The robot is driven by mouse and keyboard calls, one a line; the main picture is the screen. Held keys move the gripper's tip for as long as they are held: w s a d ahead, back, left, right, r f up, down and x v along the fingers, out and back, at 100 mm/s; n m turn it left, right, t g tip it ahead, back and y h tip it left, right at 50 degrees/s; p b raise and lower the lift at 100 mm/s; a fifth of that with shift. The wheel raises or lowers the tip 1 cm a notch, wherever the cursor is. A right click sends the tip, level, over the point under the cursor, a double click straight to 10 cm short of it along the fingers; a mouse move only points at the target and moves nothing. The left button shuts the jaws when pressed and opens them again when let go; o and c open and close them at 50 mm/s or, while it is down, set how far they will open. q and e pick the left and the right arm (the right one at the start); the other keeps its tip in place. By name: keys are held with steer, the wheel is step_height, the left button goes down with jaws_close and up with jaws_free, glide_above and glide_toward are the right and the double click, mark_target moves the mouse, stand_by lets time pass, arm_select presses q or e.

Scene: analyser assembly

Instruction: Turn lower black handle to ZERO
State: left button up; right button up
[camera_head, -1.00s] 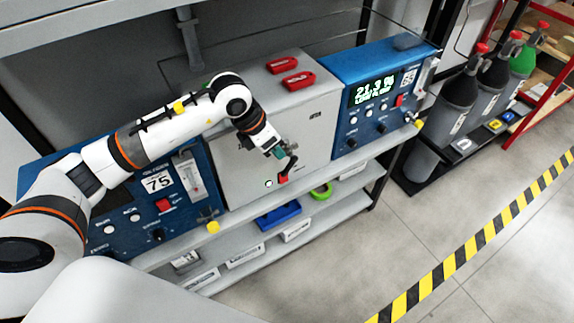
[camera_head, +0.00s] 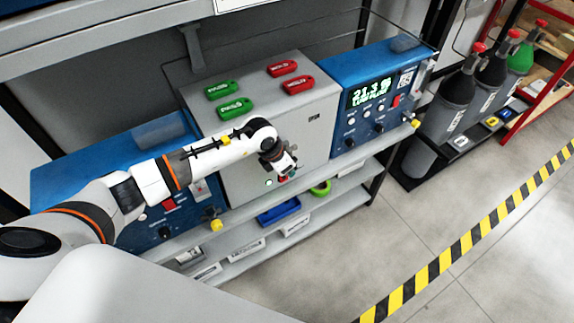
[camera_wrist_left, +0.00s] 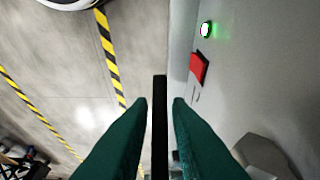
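The grey analyser cabinet (camera_head: 315,120) stands between two blue units. My left gripper (camera_head: 284,172) is at the lower part of its front face, and hides most of what is there. In the left wrist view my green fingers (camera_wrist_left: 160,105) stand on either side of a narrow black bar (camera_wrist_left: 160,95), apparently the black handle. A narrow gap shows between the bar and each fingertip, so the fingers look open around it. A red part (camera_wrist_left: 198,68) and a lit green lamp (camera_wrist_left: 206,29) are on the panel to the right. The ZERO marking is not legible. My right gripper is out of view.
Green tags (camera_head: 234,107) and red tags (camera_head: 290,83) lie on the cabinet top. A blue unit with a display (camera_head: 372,95) stands to the right. Blue bin (camera_head: 278,211) sits on the shelf below. Gas bottles (camera_head: 458,88) stand further right. The floor in front is clear.

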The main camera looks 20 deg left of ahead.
arm_select(q)
jaws_close()
steer(key=shift+r, duration=0.1)
